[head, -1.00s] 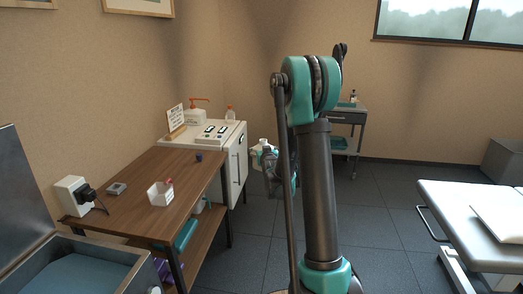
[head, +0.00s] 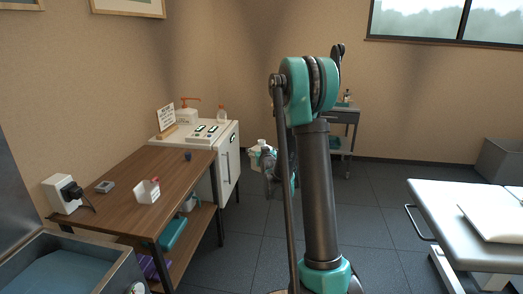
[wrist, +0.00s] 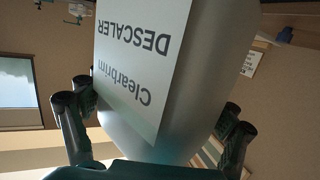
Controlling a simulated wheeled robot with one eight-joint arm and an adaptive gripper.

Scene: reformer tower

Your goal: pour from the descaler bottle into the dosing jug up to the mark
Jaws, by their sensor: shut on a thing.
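The descaler bottle (wrist: 170,60) is pale grey-white with a white label reading "Clearbrim DESCALER", upside down in the wrist view. My gripper (wrist: 150,118) is shut on it, with fingers on both sides. In the head view the white bottle (head: 255,156) shows beside my gripper (head: 268,164), partly hidden by it, cap up and roughly upright. It is held in the air to the right of the white cabinet. A small white open container with a red part (head: 148,190) stands on the wooden table; I cannot tell whether it is the dosing jug.
The wooden table (head: 165,170) also bears a dark blue cap-like thing (head: 188,155), a grey box (head: 104,186) and a white device (head: 64,193). A treatment couch (head: 465,200) is right; open floor lies between.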

